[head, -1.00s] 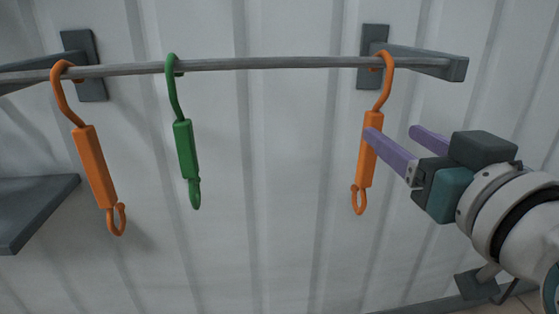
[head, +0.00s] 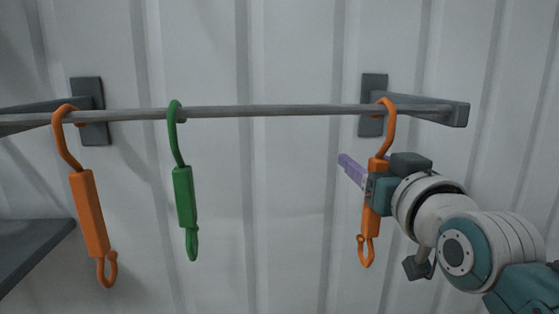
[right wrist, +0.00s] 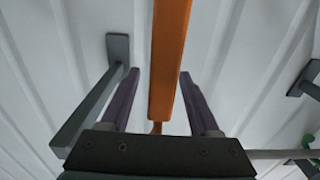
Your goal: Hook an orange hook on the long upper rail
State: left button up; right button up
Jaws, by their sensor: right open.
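The long grey rail (head: 270,111) runs across the head view. An orange hook (head: 372,225) hangs from it near its right end, and another orange hook (head: 89,215) hangs near the left. A green hook (head: 185,195) hangs between them. My right gripper (head: 356,174) is at the handle of the right orange hook and covers part of it. In the right wrist view the orange handle (right wrist: 170,60) lies between the two open purple fingers, with gaps on both sides. My left gripper is not in view.
Brackets hold the rail to the ribbed white wall at the left (head: 90,128) and right (head: 372,90). A dark shelf (head: 30,250) stands at the lower left. The rail between the green hook and the right orange hook is free.

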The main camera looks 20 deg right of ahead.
grip_shut()
dwell(0.5)
dwell(0.6)
dwell(1.5)
